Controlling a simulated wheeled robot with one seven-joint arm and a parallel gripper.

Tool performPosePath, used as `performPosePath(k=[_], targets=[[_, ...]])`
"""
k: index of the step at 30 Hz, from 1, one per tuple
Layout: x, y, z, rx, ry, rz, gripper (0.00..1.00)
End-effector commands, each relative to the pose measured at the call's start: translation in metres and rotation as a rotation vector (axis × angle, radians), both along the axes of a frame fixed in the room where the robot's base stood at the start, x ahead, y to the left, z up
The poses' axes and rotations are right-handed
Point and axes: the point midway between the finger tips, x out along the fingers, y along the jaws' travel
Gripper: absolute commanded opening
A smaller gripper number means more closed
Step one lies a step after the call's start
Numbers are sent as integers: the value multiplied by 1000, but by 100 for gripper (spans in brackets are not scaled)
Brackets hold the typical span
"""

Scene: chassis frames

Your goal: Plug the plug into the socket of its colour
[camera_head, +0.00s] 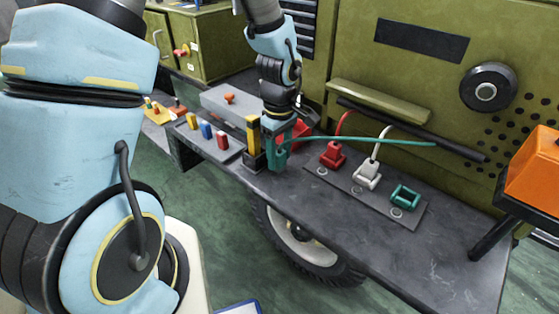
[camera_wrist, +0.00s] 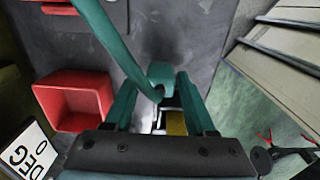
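A teal plug (camera_wrist: 161,75) with a teal cable (camera_head: 365,140) is between the fingers of my gripper (camera_head: 277,158), low over the bench's front edge. In the wrist view the fingers of my gripper (camera_wrist: 158,88) stand on both sides of the plug, and the cable crosses in front of the left one. Contact on both sides does not show clearly. The plug's lower end is hidden. The teal socket (camera_head: 405,196) looks empty at the right end of a grey strip. A red socket (camera_head: 333,157) and a white socket (camera_head: 367,175) have cables of their own colour.
A yellow and black post (camera_head: 254,138) stands just left of my gripper. A red bin (camera_wrist: 75,99) is close by, behind the gripper in the head view. Several coloured blocks (camera_head: 206,131) stand at left. An orange box (camera_head: 534,165) is at far right. The bench front (camera_head: 340,222) is clear.

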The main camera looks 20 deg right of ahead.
Motion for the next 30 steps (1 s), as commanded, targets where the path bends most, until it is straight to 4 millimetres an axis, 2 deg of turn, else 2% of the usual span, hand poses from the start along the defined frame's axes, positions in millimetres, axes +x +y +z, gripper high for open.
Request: performPosePath(k=[2, 14, 25, 30], targets=[[0, 0, 0, 0, 0, 0, 46], [0, 0, 0, 0, 0, 0, 1], [0, 0, 1, -1, 0, 0, 0], [1, -1, 16, -3, -4, 1, 0]])
